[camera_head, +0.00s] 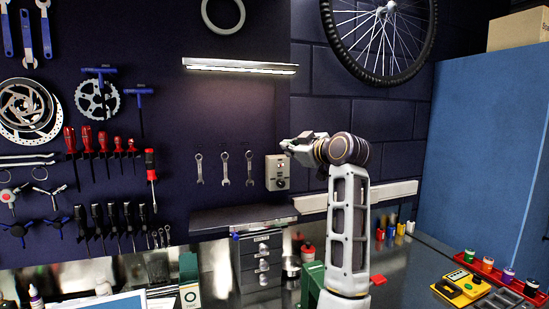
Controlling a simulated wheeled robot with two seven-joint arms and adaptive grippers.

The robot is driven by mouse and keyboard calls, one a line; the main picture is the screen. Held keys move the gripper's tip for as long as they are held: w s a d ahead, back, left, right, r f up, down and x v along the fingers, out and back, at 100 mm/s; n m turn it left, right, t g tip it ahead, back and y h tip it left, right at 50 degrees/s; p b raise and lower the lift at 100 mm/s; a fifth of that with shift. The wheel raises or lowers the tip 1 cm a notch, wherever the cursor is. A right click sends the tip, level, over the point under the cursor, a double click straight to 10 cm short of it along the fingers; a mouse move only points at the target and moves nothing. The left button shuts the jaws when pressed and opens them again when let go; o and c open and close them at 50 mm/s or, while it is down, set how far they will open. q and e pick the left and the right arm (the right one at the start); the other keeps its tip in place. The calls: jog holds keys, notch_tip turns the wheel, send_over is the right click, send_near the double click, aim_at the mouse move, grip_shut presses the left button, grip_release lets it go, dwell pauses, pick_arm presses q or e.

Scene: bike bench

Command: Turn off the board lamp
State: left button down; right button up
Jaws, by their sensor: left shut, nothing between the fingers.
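The board lamp (240,66) is a long strip on the dark tool board. Its underside is bright and the board below it is lit. A pale switch box (277,174) with a dark round part low on its front is fixed at the board's right edge. My left gripper (289,145) is shut and empty, pointing left at the box's upper right corner. Whether it touches the box I cannot tell. My right gripper is not in view.
Several wrenches (224,169) hang left of the box. A small ledge (240,217) juts out below it above a drawer unit (262,262). A bike wheel (381,30) hangs above my arm. A blue cabinet (485,150) stands at the right.

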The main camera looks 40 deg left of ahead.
pick_arm(q)
jog(key=shift+s+a+h, duration=0.15)
jog(key=shift+h, duration=0.15)
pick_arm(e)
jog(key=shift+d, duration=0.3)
pick_arm(q)
jog(key=shift+a, duration=0.15)
jog(key=p, duration=0.2)
send_over(281, 165)
jog(key=s, duration=0.3)
jog(key=f, duration=0.2)
jog(key=w+f, duration=0.1)
jog(key=d+f, duration=0.1)
jog(key=shift+w+f, duration=0.2)
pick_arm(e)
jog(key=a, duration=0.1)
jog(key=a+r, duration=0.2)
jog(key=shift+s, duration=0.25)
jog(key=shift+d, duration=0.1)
